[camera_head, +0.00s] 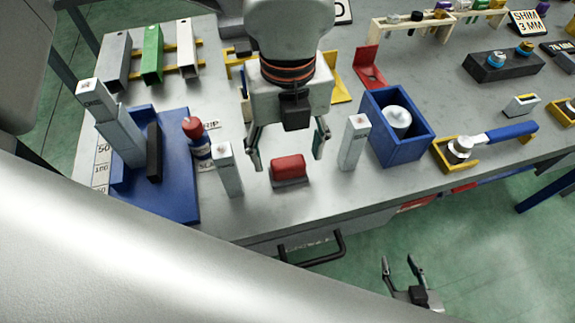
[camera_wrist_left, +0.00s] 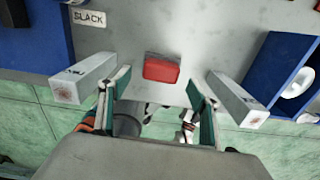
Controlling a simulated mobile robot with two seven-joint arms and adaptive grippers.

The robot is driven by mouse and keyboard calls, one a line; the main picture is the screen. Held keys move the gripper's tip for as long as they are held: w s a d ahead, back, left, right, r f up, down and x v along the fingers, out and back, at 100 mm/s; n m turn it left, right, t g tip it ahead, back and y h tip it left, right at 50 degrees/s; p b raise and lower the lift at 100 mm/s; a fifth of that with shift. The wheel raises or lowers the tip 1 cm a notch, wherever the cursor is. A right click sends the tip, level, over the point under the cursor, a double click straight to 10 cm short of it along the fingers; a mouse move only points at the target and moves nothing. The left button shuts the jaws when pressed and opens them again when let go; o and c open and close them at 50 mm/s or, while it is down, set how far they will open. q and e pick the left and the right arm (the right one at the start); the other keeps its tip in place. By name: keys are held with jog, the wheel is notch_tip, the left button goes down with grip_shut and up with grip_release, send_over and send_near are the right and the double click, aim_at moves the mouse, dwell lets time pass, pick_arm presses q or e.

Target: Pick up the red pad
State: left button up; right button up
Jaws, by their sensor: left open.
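The red pad (camera_head: 289,167) is a small red block on a dark grey base, sitting on the grey bench top near the front edge. It also shows in the left wrist view (camera_wrist_left: 161,69), centred beyond the fingertips. My left gripper (camera_head: 288,150) is open above and around the pad's position in the head view, with a finger to each side; the pad is not gripped. The left wrist view shows its two fingers (camera_wrist_left: 158,83) spread and empty. My right gripper (camera_head: 403,267) is low at the front, off the bench, with its fingers apart and nothing between them.
Pale upright blocks stand left (camera_head: 228,170) and right (camera_head: 353,143) of the pad, near my left fingers. A blue box (camera_head: 405,150) holding a white cylinder is at right. A blue stand (camera_head: 180,185) and a red-capped bottle (camera_head: 197,138) are at left. The drawer handle (camera_head: 312,250) sticks out in front.

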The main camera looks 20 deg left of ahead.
aim_at(288, 162)
pick_arm(q)
jog(key=shift+w+f, duration=0.15)
jog(key=shift+f, duration=1.8)
jog(key=c, duration=1.3)
jog(key=shift+r, duration=0.15)
notch_tip(288, 162, up, 20)
jog(key=shift+p, duration=0.45)
